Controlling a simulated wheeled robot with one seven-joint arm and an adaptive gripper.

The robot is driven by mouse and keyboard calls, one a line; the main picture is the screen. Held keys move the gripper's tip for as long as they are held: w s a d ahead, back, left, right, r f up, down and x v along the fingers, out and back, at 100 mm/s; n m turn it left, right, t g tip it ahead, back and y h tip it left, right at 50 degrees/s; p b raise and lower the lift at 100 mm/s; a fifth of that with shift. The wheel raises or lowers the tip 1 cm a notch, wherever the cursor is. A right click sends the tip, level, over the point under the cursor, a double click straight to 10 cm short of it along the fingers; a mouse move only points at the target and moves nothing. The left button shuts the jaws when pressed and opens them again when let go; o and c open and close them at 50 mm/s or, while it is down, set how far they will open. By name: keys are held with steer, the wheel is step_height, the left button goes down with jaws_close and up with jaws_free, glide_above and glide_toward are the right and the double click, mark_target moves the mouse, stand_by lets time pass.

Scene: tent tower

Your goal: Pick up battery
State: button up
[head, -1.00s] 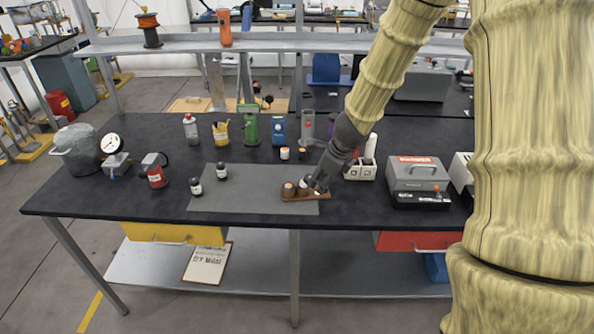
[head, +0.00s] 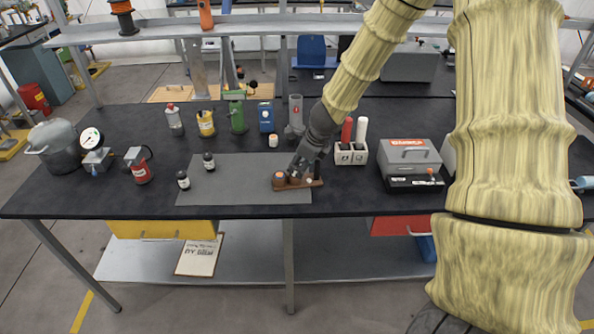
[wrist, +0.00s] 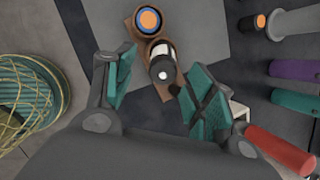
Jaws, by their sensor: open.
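A brown wooden holder (head: 318,183) lies on the grey mat in the head view and also shows in the wrist view (wrist: 172,88). An orange-topped cylinder (head: 279,178) stands at its left end and shows in the wrist view (wrist: 149,20). A dark cylinder with a pale side and a small white tip (wrist: 162,65), battery-like, stands in the holder between my fingers. My gripper (wrist: 157,78) is open around it, teal pads on either side, with gaps visible. In the head view my gripper (head: 301,168) hides most of this cylinder.
A white block with red and white tubes (head: 351,152) stands close right of my gripper. A grey toolbox (head: 408,160) is further right. The mat's middle is clear.

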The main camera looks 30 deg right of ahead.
mark_target(300, 165)
steer(key=shift+p+x, duration=0.45)
steer(key=shift+x, duration=2.15)
steer(key=shift+w+d, duration=0.15)
steer(key=shift+w, duration=0.05)
jaws_close()
steer(key=shift+r, duration=0.15)
steer(key=shift+r, duration=1.65)
steer(key=shift+s+b, duration=0.25)
steer(key=shift+b, duration=0.15)
steer(key=s+a+b, duration=0.2)
steer(key=s, duration=0.5)
steer(key=s+a+r+b, duration=0.1)
steer(key=s+b, duration=0.2)
steer(key=s, duration=0.5)
steer(key=shift+a+r+b, duration=0.25)
steer(key=shift+a+b, duration=0.05)
steer(key=shift+a, duration=0.1)
